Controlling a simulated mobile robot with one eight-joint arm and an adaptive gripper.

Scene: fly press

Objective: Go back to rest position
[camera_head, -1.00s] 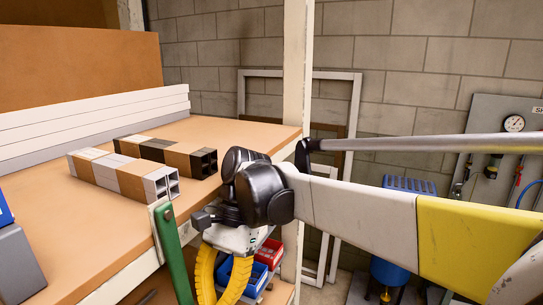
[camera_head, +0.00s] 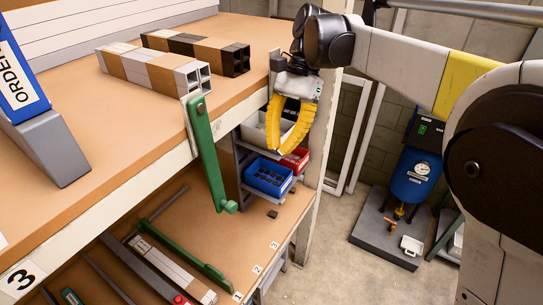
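My gripper (camera_head: 279,147) hangs at the end of my arm, pointing down, just off the right front edge of the workbench (camera_head: 150,121). It has two yellow curved fingers. They stand apart higher up and run close together or overlap at the tips, so I cannot tell whether they meet. I see nothing held between them. Small bins on a rack show behind the fingers.
Square profile bundles, one white (camera_head: 155,70) and one dark (camera_head: 195,52), lie on the bench top. A green lever (camera_head: 206,150) hangs at its front edge. Blue (camera_head: 268,178) and red bins stand below right. A blue tank unit (camera_head: 410,175) stands on the floor right.

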